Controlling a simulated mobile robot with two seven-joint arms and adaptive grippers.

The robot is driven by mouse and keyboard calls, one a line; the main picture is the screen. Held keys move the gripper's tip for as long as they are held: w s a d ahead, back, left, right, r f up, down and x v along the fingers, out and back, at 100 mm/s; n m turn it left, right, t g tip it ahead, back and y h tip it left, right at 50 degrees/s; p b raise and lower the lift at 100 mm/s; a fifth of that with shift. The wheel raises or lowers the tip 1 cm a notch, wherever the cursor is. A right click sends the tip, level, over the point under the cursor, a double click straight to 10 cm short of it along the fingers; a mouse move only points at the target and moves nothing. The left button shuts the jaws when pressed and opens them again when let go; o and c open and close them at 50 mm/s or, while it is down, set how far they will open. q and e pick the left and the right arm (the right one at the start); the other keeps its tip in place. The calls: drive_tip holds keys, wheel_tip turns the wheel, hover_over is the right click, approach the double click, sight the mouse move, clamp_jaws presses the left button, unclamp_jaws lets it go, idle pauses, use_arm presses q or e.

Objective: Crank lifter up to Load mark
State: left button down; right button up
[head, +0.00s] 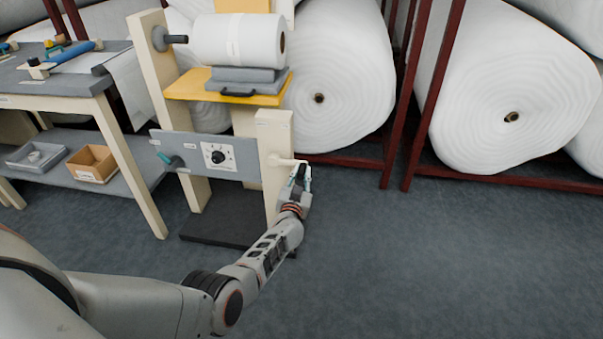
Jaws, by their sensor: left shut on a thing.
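The lifter is a cream frame (274,130) with a yellow platform (190,88) that carries grey blocks (245,75) right under a white wadding roll (238,40). A grey front panel (238,169) holds a white dial plate with a black knob (218,157); I cannot read its marks, and no Load mark is legible. The cream crank (287,161) sticks out to the right from the frame. My left gripper (303,176) is shut on the crank's handle, which the fingers mostly hide. My right gripper is not in view.
A grey workbench (62,86) with tools stands at the left, over a shelf with a grey tray (36,155) and a wooden box (92,163). Large wadding rolls (335,75) rest in dark red racks behind. The floor (450,260) at the right is clear.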

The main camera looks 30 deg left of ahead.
use_arm(q)
drive_tip(key=c, duration=1.9)
unclamp_jaws()
drive_tip(key=shift+d+f, duration=0.35)
drive_tip(key=shift+a+r, duration=0.1)
drive_tip(key=shift+a, duration=0.05)
